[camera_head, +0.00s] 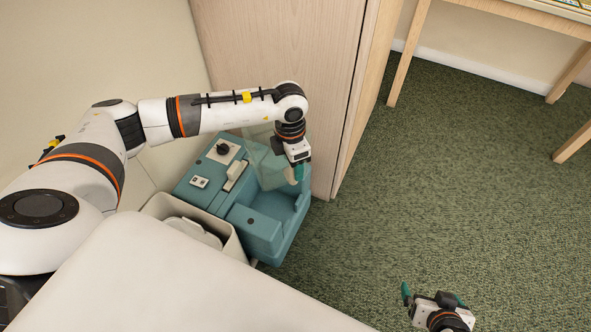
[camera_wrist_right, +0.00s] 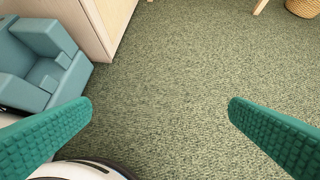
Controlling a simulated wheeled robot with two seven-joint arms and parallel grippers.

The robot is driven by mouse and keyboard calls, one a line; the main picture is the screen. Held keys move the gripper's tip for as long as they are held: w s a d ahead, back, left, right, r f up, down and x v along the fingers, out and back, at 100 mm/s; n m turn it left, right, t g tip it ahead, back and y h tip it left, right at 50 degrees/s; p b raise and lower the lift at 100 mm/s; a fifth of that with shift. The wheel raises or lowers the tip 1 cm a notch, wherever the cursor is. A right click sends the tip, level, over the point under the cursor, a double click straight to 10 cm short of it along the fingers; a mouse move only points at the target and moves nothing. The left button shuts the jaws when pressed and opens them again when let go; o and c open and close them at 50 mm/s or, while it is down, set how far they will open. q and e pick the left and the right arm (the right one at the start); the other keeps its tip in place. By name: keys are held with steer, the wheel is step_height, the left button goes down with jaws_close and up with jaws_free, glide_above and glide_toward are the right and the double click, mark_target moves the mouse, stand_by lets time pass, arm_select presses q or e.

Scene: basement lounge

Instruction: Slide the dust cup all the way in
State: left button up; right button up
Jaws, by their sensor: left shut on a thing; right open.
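A teal machine (camera_head: 258,231) stands on the carpet against the wooden cabinet. It also shows at the upper left in the right wrist view (camera_wrist_right: 38,88). Its top has a dark knob, a small white panel and a white handle-like part. A clear dust cup (camera_head: 262,148) shows at its back, partly hidden behind my left arm. My left gripper (camera_head: 299,176) is over the machine's open recess, shut on a part of the cup that the fingers hide. I cannot tell how far in the cup sits. My right gripper (camera_wrist_right: 160,115) is open and empty above the carpet; it also shows low in the head view (camera_head: 434,296).
A cream bin (camera_head: 238,246) stands left of the machine. The wooden cabinet (camera_head: 285,60) rises directly behind it. A wooden table (camera_head: 530,12) with legs is at the upper right, and a wicker basket (camera_wrist_right: 303,8) is far off.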

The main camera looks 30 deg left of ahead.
arm_select(q)
steer(key=w+f+n+b, duration=0.1)
steer(key=n, duration=0.1)
steer(key=w+a+f+n+b, duration=0.1)
steer(key=n, duration=0.2)
steer(key=w+f+n+b, duration=0.1)
steer(key=n+b, duration=0.1)
steer(key=shift+w+a+f, duration=0.2)
steer(key=shift+w+f, duration=0.1)
steer(key=shift+w, duration=0.05)
steer(key=shift+w+r+n, duration=0.1)
steer(key=shift+w+n, duration=0.05)
steer(key=shift+n, duration=0.45)
arm_select(e)
step_height(320, 180, up, 8)
steer(key=t, duration=0.2)
steer(key=shift+s, duration=0.2)
arm_select(q)
steer(key=shift+w, duration=0.1)
